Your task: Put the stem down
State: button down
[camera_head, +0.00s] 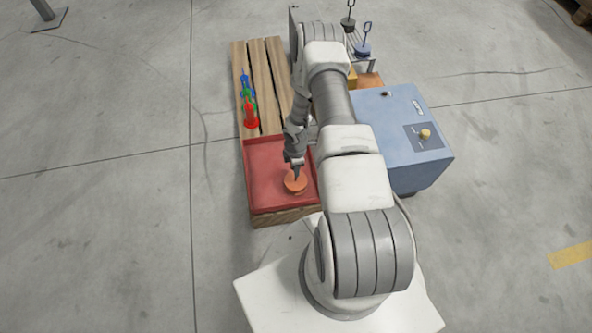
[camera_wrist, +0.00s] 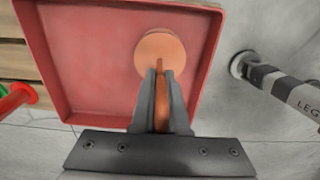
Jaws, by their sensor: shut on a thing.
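The stem is orange, with a round flat disc (camera_head: 295,182) at its lower end. In the head view it is at the red tray's right part, below my gripper (camera_head: 297,165). In the wrist view the disc (camera_wrist: 160,52) lies over the tray floor, and a thin orange shaft (camera_wrist: 160,95) runs between my fingers. My gripper (camera_wrist: 160,78) is shut on this shaft. I cannot tell whether the disc touches the tray floor. The red tray (camera_head: 265,165) has low walls and stands on the near end of a wooden pallet.
A blue box (camera_head: 405,150) with a knob is to the right. Dark and blue hook-topped pieces (camera_head: 363,45) stand at the back. The tray's left part is bare.

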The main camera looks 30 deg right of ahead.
jog(key=shift+f, duration=0.1)
jog(key=c, duration=0.9)
grip_release()
